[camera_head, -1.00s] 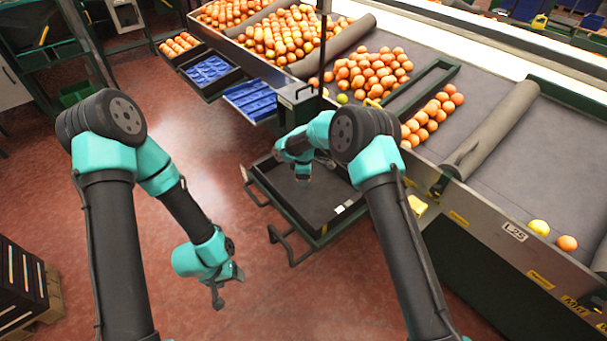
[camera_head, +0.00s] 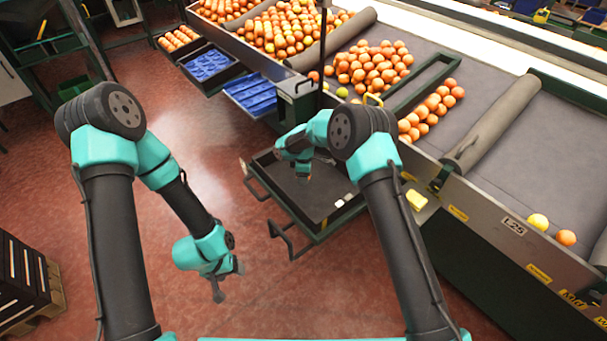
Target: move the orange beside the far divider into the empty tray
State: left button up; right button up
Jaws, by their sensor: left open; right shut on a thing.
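The empty black tray (camera_head: 268,160) stands low in front of the conveyor, with a bare floor apart from small white marks near its right side. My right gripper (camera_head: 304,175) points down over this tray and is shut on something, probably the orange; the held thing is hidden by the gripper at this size. My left gripper (camera_head: 228,284) is open and empty above the red floor, left of the tray. A grey roller-like divider (camera_head: 335,40) lies across the conveyor at the back, with oranges (camera_head: 372,68) heaped beside it.
A second grey divider (camera_head: 490,122) lies further right on the conveyor. A yellow fruit (camera_head: 538,222) and an orange (camera_head: 566,238) sit near the front edge. Blue trays (camera_head: 252,94) stand behind the black tray. A dark crate (camera_head: 22,285) is at lower left. Floor between is clear.

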jog(key=shift+f, duration=1.8)
dwell(1.4)
jog(key=o, duration=1.3)
jog(key=shift+c, duration=0.2)
jog(key=shift+r, duration=0.15)
jog(key=shift+r, duration=2.3)
jog(key=shift+r, duration=0.1)
jog(key=shift+r, duration=3.45)
